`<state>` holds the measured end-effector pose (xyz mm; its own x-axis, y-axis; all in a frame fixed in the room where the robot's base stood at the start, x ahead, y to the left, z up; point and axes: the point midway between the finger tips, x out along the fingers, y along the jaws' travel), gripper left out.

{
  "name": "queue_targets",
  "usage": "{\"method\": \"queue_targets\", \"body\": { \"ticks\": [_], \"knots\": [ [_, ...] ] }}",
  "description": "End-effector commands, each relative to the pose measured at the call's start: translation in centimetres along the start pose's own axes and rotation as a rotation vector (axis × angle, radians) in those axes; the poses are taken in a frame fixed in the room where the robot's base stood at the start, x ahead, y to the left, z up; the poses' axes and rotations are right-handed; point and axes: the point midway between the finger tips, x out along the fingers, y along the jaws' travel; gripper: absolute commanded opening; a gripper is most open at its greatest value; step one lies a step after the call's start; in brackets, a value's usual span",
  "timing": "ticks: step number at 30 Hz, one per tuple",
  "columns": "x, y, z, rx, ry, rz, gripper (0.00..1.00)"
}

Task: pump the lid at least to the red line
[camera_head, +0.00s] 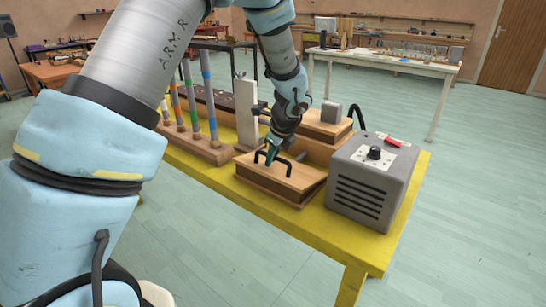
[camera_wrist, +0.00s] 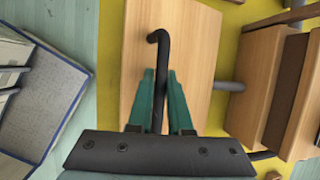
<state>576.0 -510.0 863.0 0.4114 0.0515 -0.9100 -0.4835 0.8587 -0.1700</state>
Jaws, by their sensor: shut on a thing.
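The wooden lid (camera_head: 292,180) tops a low box with a dark band between lid and base, on the yellow table. It also fills the middle of the wrist view (camera_wrist: 195,45). A black bar handle (camera_head: 287,164) stands on the lid and also shows in the wrist view (camera_wrist: 162,42). My gripper (camera_head: 271,156) reaches down from above and is shut on the handle, with its green fingers (camera_wrist: 159,98) on either side of the bar. I cannot make out a red line in either view.
A grey slatted box (camera_head: 365,180) with a black knob and red switch stands close at the right. Another wooden box (camera_head: 325,127) is behind. Upright coloured tubes (camera_head: 209,95) and a white post (camera_head: 247,112) stand left and behind. The yellow table's (camera_head: 335,245) front edge is clear.

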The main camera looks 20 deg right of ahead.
Motion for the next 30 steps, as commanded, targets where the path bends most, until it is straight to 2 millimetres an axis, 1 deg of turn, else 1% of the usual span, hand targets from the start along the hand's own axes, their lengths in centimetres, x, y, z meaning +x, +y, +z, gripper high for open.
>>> {"method": "queue_targets", "body": {
  "ticks": [1, 3, 13, 22, 30],
  "knots": [
    [0.6, 0.6, -0.1, 0.000, -0.002, 0.008, 0.00],
    [0.9, 0.9, -0.2, 0.001, -0.002, 0.008, 0.00],
    [0.9, 1.0, -0.2, 0.000, -0.001, 0.007, 0.00],
    [2.2, 1.9, -0.8, -0.001, -0.001, 0.008, 0.00],
    [2.1, 2.0, -0.8, -0.001, -0.001, 0.008, 0.00]
  ]
}}
